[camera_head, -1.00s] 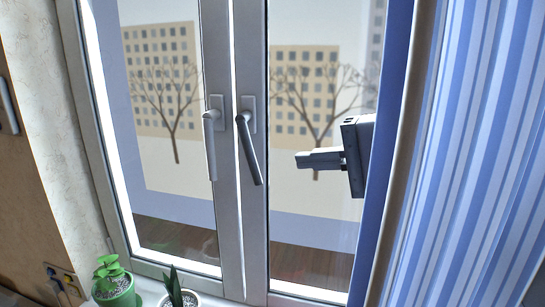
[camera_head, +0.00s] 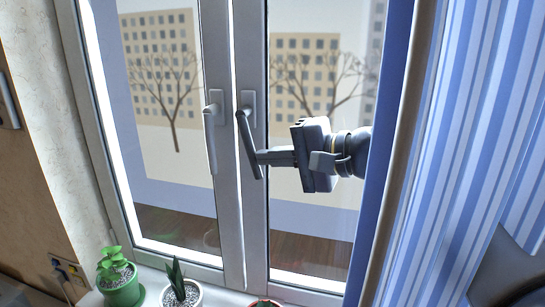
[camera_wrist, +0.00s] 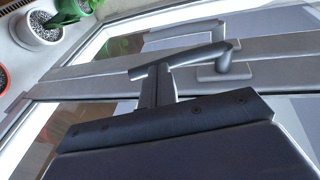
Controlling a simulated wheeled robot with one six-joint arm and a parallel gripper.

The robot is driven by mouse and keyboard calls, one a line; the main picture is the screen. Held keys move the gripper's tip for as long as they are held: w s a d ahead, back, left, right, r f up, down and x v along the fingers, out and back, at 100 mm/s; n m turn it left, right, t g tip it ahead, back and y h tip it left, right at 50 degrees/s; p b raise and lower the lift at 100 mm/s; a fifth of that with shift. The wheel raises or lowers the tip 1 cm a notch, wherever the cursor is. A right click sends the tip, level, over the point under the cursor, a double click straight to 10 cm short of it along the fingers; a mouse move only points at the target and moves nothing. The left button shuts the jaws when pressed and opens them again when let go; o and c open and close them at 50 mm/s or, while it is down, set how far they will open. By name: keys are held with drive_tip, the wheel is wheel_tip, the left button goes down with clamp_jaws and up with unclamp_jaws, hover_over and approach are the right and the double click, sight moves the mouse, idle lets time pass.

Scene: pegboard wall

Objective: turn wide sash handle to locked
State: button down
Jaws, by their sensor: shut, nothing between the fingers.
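Two lever handles sit side by side on the white window frames. The right, darker handle (camera_head: 247,140) points down with its lower end tilted a little to the right. The left, paler handle (camera_head: 210,138) hangs nearly straight down. I cannot tell which sash is wider, since the curtain covers part of the right one. My gripper (camera_head: 262,157) is shut and comes from the right, its tip at the lower half of the right handle, seemingly touching it. In the wrist view the shut fingers (camera_wrist: 157,84) meet the side of the handle bar (camera_wrist: 190,58).
A blue striped curtain (camera_head: 450,150) hangs at the right, close to my arm. Potted plants stand on the sill: a green pot (camera_head: 122,288), a white pot (camera_head: 181,296) and a red-rimmed one (camera_head: 263,303). The glass left of the handles is clear.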

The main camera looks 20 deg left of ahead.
drive_tip(key=a+b, duration=0.1)
drive_tip(key=b, duration=0.1)
drive_tip(key=a+f+y+b, duration=0.1)
drive_tip(key=b, duration=0.1)
drive_tip(key=shift+s+f+b, duration=0.1)
drive_tip(key=shift+f+b, duration=0.1)
drive_tip(key=shift+b, duration=0.15)
drive_tip(key=shift+d, duration=0.2)
